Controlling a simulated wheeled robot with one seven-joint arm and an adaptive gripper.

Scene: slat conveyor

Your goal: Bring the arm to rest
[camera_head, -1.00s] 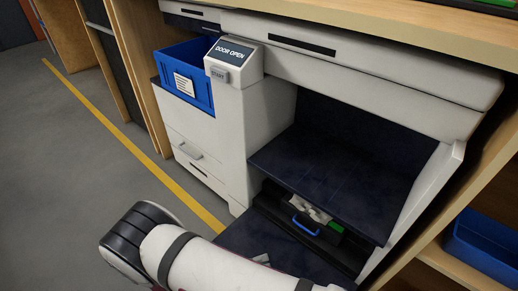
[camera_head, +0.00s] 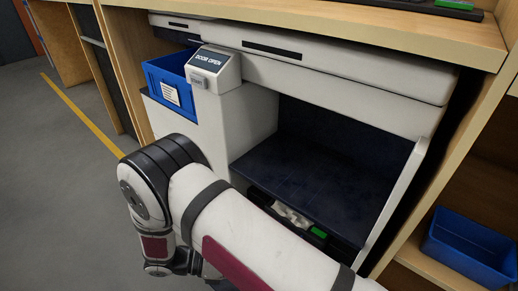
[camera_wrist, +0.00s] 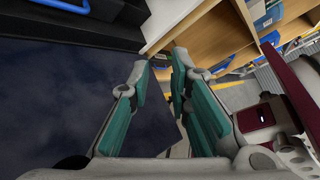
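My arm (camera_head: 235,220) shows across the lower part of the head view, in front of the white machine. My gripper (camera_wrist: 161,62) shows in the wrist view with its two teal-lined fingers apart and nothing between them. Its fingertips point toward wooden shelving.
The white machine (camera_head: 350,88) has a display reading "DOOR OPEN" (camera_head: 209,61) and an open dark bay (camera_head: 320,180). A drawer with pale items (camera_head: 290,214) lies below. Blue bins stand left (camera_head: 172,88) and right (camera_head: 470,245). Grey floor at left is free.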

